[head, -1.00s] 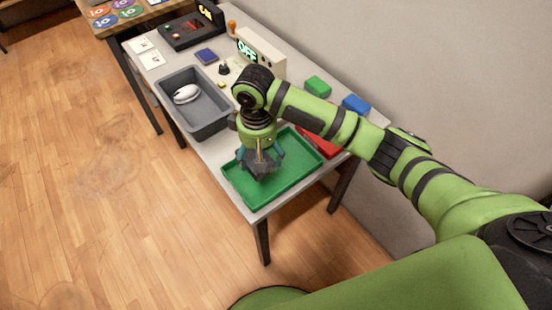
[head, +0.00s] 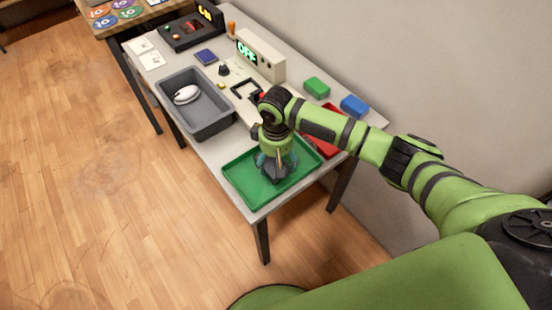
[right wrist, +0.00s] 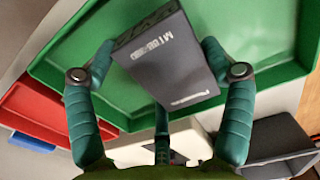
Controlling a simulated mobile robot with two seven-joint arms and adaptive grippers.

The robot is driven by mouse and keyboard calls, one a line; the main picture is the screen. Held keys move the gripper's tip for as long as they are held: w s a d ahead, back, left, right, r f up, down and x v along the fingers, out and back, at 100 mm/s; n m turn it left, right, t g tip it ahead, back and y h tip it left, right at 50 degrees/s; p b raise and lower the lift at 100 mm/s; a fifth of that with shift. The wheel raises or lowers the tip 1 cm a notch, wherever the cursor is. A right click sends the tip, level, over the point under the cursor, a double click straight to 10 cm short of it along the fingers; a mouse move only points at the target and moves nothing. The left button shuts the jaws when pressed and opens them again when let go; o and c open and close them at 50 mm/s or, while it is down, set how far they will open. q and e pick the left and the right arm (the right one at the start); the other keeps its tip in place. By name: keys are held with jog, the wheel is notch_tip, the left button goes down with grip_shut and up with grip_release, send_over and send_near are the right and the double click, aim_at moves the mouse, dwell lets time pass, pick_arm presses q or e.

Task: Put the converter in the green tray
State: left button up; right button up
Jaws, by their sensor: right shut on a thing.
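The converter (right wrist: 168,58), a dark grey box with white lettering, is between the fingers of my right gripper (right wrist: 158,72) in the right wrist view. The gripper is shut on it. In the head view my right gripper (head: 277,172) points down over the green tray (head: 240,178). The green tray also fills much of the right wrist view (right wrist: 265,35). The arm hides part of the tray in the head view, and I cannot tell whether the converter touches the tray floor. My left gripper is not in view.
A grey bin (head: 207,125) with a white mouse (head: 186,95) stands left of the green tray. A red tray (head: 326,147) lies to its right, partly behind my arm. Green (head: 317,87) and blue (head: 355,105) blocks and a box with a green OFF display (head: 262,55) stand behind.

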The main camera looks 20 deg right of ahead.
jog(key=o, duration=1.3)
jog(key=shift+c, duration=0.2)
notch_tip(320, 180, up, 12)
